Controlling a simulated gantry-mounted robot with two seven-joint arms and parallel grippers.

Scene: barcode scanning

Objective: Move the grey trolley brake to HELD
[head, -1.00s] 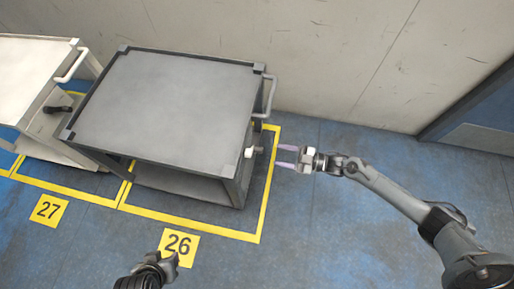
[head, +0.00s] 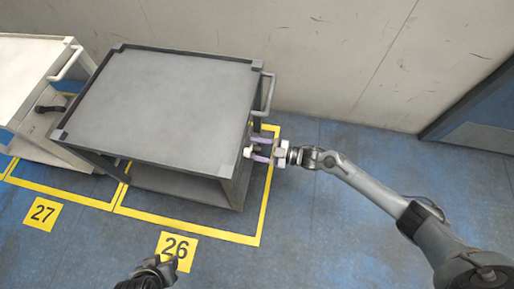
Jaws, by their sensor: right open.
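The grey trolley (head: 165,105) stands in the yellow floor bay marked 26. Its brake lever (head: 248,152), with a pale knob, sticks out from the right side near the front corner. The brake's labels are not visible. My left gripper (head: 165,265) is at the bottom edge, low and away from the trolley; its fingers are not clear.
A white trolley (head: 28,70) with a black lever (head: 50,108) stands at the left in bay 27. The grey trolley's handle (head: 270,92) rises just behind the brake lever. A wall runs along the back. The blue floor at the right is clear.

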